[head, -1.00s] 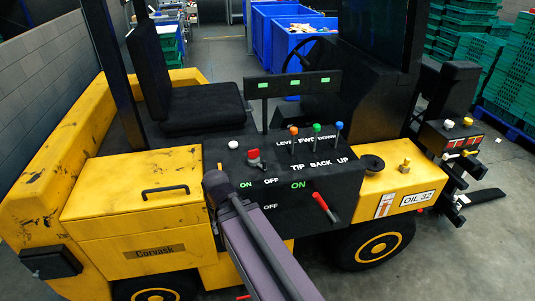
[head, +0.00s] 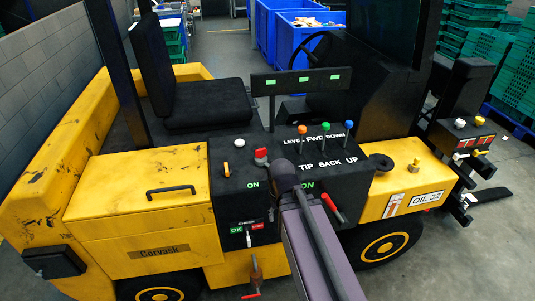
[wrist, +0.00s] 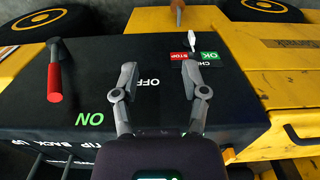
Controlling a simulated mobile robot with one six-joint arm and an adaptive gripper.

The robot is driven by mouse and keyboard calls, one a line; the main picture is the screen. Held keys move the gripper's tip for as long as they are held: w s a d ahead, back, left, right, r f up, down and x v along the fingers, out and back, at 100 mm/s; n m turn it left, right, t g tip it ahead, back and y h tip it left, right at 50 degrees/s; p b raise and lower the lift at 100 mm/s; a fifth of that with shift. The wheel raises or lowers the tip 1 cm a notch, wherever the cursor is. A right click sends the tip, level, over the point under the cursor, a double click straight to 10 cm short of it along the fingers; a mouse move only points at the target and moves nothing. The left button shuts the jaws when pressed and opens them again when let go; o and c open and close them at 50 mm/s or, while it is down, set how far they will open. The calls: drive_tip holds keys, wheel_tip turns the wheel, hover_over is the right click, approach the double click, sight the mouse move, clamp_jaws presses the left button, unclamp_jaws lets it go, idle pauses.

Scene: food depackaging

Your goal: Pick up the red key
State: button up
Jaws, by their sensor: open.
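A red key-like knob (head: 261,154) on a metal base sits on top of the black control panel (head: 228,185) of the yellow machine. In the head view it is just left of the dark end of my arm. I cannot make it out in the wrist view. My gripper (wrist: 160,72) shows in the wrist view with its two grey fingers apart and nothing between them. It is over the panel, with the OFF label between the fingers. The head view does not show the fingers clearly.
A red-handled lever (wrist: 54,82) stands on the panel's front, also in the head view (head: 332,207). A small white switch (head: 249,238) is by the CHECK labels. Several coloured-knob levers (head: 325,128) and a white button (head: 240,143) stand on top. An orange-brown handle (head: 256,270) is below.

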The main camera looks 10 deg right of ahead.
drive_tip(key=shift+s+d, duration=0.1)
drive_tip(key=shift+d, duration=0.05)
drive_tip(key=o, duration=0.5)
drive_tip(key=shift+r, duration=0.1)
drive_tip(key=shift+o, duration=0.5)
drive_tip(key=shift+w+r, duration=0.2)
drive_tip(key=shift+w, duration=0.2)
wheel_tip(320, 180, up, 16)
drive_tip(key=n+p, duration=0.2)
drive_tip(key=p, duration=1.4)
hover_over(261, 156)
drive_tip(key=shift+w+f, duration=0.2)
drive_tip(key=shift+w, duration=0.1)
drive_tip(key=shift+f, duration=0.15)
wheel_tip(261, 156, down, 8)
drive_tip(key=b, duration=0.8)
drive_tip(key=shift+f+b, duration=0.2)
drive_tip(key=shift+b, duration=0.1)
